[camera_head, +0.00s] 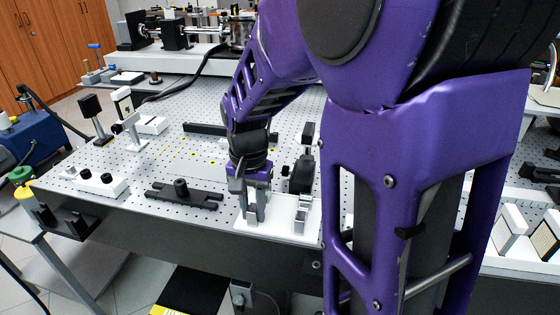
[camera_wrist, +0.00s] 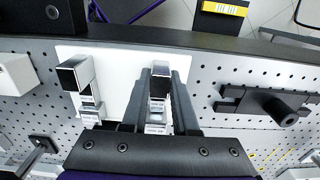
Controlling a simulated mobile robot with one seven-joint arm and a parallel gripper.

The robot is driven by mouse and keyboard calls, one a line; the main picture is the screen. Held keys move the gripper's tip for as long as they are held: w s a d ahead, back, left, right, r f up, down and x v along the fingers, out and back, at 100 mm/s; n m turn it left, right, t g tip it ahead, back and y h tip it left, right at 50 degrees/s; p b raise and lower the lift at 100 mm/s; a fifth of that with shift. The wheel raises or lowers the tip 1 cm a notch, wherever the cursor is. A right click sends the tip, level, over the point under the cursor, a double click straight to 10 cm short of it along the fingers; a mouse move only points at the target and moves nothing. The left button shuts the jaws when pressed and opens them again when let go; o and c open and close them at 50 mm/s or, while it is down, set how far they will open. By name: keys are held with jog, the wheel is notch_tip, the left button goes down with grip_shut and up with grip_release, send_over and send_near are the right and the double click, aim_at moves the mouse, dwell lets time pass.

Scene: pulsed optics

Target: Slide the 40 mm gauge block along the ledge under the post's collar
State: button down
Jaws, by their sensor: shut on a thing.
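My gripper (camera_head: 254,212) points down over a white plate (camera_head: 278,224) near the table's front edge. In the wrist view, my gripper (camera_wrist: 160,98) is shut on a pale block with a dark end (camera_wrist: 160,87), likely the 40 mm gauge block. Small label-like marks show below its dark end, too small to read. A similar pale upright piece with a dark end (camera_wrist: 76,76) stands apart, to the left on the plate; it also shows in the head view (camera_head: 303,211). I cannot tell which part is the post's collar or the ledge.
A black base with a round knob (camera_head: 182,194) lies left of the plate. A black mount (camera_head: 300,175) stands close behind the plate. A white box with black knobs (camera_head: 98,184) is farther left. The perforated tabletop (camera_head: 225,205) between base and plate is bare.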

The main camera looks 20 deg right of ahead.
jog(key=shift+r, duration=0.1)
dwell(0.4)
jog(key=shift+r+p, duration=3.85)
jog(key=shift+r, duration=0.6)
jog(key=shift+d, duration=0.1)
jog(key=shift+s+d+f+b, duration=0.25)
jog(key=shift+d+f+b, duration=0.6)
jog(key=shift+d, duration=0.55)
jog(key=shift+s+d+f+b, duration=0.3)
jog(key=shift+d+f+b, duration=0.5)
jog(key=shift+d, duration=0.65)
jog(key=shift+s+d+f+b, duration=0.25)
jog(key=shift+d+f+b, duration=0.6)
jog(key=shift+d, duration=0.55)
jog(key=shift+f, duration=0.1)
